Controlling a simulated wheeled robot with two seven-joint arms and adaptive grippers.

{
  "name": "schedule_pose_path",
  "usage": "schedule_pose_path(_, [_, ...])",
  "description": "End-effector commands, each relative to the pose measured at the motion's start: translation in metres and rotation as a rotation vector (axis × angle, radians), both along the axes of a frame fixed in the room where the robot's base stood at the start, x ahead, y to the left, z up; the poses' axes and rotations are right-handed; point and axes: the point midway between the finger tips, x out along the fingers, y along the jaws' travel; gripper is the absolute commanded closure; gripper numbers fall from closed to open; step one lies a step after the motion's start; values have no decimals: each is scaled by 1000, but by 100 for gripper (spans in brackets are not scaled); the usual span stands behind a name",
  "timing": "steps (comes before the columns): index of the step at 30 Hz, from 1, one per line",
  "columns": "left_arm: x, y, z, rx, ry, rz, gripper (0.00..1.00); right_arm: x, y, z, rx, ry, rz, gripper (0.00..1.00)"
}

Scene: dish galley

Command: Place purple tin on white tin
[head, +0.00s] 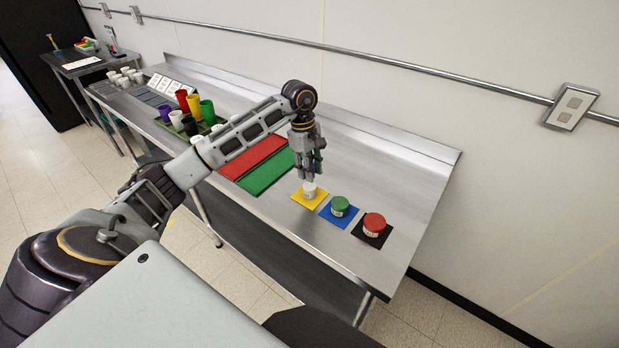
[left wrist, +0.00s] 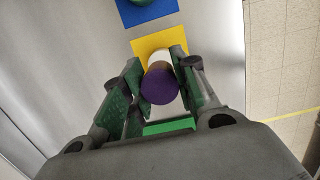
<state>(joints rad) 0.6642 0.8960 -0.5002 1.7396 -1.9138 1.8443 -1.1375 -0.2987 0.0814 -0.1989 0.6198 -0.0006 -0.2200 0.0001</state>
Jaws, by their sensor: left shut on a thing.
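My left gripper (head: 310,176) is right above the white tin (head: 309,191), pointing down. In the left wrist view its fingers (left wrist: 162,82) are shut on the purple tin (left wrist: 160,87), one finger on each side. The white tin (left wrist: 158,57) shows just past the purple tin in that view, partly hidden by it. The white tin stands on the yellow mat (head: 298,197). I cannot tell whether the two tins touch. In the head view the fingers hide the purple tin. My right gripper is not in view.
A green tin (head: 340,206) on a blue mat and a red tin (head: 374,223) on a black mat stand to the right. Red (head: 251,160) and green (head: 266,174) mats lie to the left. Colored cups (head: 206,110) stand further left. The bench behind the tins is clear.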

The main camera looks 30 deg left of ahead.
Motion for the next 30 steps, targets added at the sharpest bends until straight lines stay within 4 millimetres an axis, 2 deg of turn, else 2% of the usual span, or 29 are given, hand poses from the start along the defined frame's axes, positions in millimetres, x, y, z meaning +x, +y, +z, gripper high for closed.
schedule_pose_path(8, [0,0,-1,0,1,0,95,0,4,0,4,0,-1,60])
schedule_pose_path(21, [-1,0,-35,-1,1,0,95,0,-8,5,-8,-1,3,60])
schedule_pose_path(30, [0,0,-38,0,0,0,95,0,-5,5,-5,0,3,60])
